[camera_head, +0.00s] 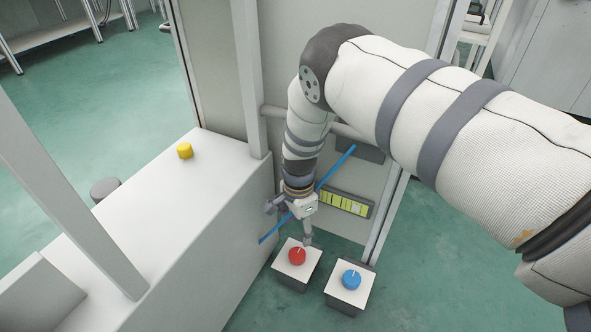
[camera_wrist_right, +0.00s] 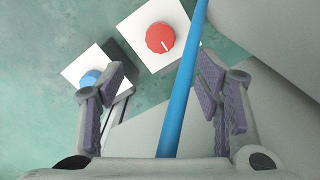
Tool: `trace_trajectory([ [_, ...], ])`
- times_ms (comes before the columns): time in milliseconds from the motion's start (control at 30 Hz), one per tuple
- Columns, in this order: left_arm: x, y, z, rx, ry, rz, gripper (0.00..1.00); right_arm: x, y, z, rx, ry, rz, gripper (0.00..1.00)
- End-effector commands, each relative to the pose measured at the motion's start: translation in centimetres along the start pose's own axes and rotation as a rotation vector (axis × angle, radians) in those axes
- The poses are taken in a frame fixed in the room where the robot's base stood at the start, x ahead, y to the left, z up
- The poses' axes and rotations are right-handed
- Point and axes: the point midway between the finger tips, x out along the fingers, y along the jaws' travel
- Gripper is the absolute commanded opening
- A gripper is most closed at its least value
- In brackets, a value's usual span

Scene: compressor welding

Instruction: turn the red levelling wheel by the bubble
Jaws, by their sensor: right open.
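The red levelling wheel (camera_head: 297,256), with a white pointer mark, sits on a white-topped box at the lower middle of the head view. My right gripper (camera_head: 290,222) is open just above it, one finger near the wheel's upper edge. In the right wrist view the red wheel (camera_wrist_right: 160,38) lies beyond the open fingertips (camera_wrist_right: 162,85). I cannot tell whether a finger touches it. The bubble vial (camera_head: 343,204) is a yellow-green strip in a grey frame, right of the gripper; its reading is too small to tell. My left gripper is not in view.
A blue wheel (camera_head: 351,279) sits on a second box to the right. A slanting blue rod (camera_head: 337,164) crosses behind or through my gripper; the rod also runs between the fingers in the wrist view (camera_wrist_right: 180,100). A white bench (camera_head: 215,195) with a yellow knob (camera_head: 185,151) stands left.

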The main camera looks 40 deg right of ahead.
Motion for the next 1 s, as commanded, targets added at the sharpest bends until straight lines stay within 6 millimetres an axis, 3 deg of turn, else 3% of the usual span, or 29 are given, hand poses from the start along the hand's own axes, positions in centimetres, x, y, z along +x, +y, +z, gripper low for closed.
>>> trace_trajectory([
  [167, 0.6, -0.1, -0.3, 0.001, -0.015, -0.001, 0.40, 1.5, 0.0, 0.0, 0.002, 0.000, 0.002, 0.59],
  [367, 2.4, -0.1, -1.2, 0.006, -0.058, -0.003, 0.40, 6.0, 0.0, 0.0, 0.001, 0.001, 0.005, 0.59],
  [600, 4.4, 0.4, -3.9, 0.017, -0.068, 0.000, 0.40, 11.5, -0.1, 0.0, 0.001, 0.000, 0.000, 0.59],
  [900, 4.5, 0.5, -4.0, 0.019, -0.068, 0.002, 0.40, 12.0, -0.1, 0.0, -0.001, 0.000, -0.002, 0.59],
  [1000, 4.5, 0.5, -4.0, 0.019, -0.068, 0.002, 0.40, 12.0, -0.1, 0.0, -0.001, 0.000, -0.001, 0.39],
])
